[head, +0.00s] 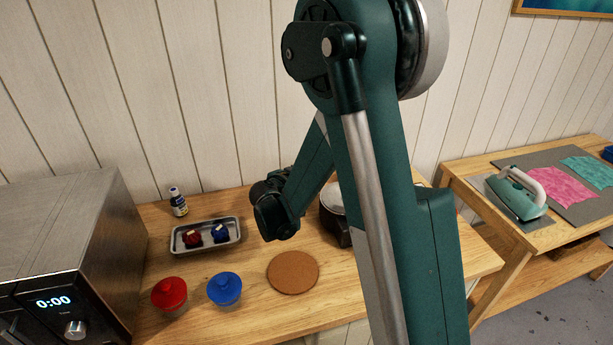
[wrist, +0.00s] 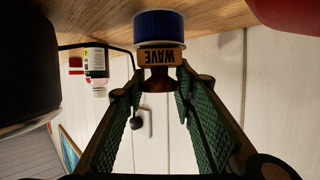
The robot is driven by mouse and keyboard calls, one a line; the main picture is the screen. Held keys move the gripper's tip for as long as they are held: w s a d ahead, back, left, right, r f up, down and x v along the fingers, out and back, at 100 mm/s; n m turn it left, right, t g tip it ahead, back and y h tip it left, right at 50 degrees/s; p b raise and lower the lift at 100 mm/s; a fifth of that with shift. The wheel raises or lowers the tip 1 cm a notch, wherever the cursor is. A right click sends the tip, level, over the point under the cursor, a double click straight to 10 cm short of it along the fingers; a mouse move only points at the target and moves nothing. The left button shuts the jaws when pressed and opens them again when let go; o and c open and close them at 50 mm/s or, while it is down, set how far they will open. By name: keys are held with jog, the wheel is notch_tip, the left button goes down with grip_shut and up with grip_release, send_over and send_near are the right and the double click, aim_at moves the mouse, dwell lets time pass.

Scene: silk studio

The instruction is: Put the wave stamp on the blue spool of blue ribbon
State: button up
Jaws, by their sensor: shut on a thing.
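My gripper (wrist: 158,80) is shut on the dark, narrow handle of the wave stamp (wrist: 160,57). The stamp's wooden block reads "WAVE", upside down in the wrist view. A blue round piece with a pale rim (wrist: 159,26) shows directly against the block; I cannot tell whether it is part of the stamp or a spool beyond it. In the head view my wrist hides the fingers and stamp. A blue item (head: 220,233) and a red item (head: 193,238) sit in a metal tray; they are too small to identify surely as spools.
A red knobbed piece (head: 169,293) and a blue knobbed piece (head: 225,288) stand before the tray. A round cork mat (head: 293,272) lies bare to their right. A dark-based appliance (head: 335,228) is partly hidden by my arm. A small bottle (head: 178,202) stands behind the tray.

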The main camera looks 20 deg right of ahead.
jog(key=shift+f, duration=0.1)
jog(key=o, duration=0.9)
jog(key=p+v, duration=0.1)
jog(key=v, duration=1.1)
jog(key=shift+r, duration=0.2)
jog(key=s+d+r+n+g+y, duration=0.1)
jog(key=s+d+r+n+y, duration=0.2)
jog(key=s, duration=0.6)
jog(key=s+d+r+n+g+y, duration=0.1)
jog(key=s+d+r+n+g, duration=0.2)
jog(key=s, duration=0.5)
jog(key=shift+s+a+r+n+t+y, duration=0.15)
jog(key=shift+s+a+r+n+y, duration=0.55)
jog(key=shift+s, duration=2.6)
jog(key=shift+s+a+r+n+t+y, duration=0.35)
jog(key=shift+s+y, duration=0.7)
jog(key=shift+s, duration=2.2)
jog(key=shift+s+a+r+n+y, duration=0.5)
jog(key=shift+s+a+y, duration=0.3)
jog(key=shift+s, duration=2.5)
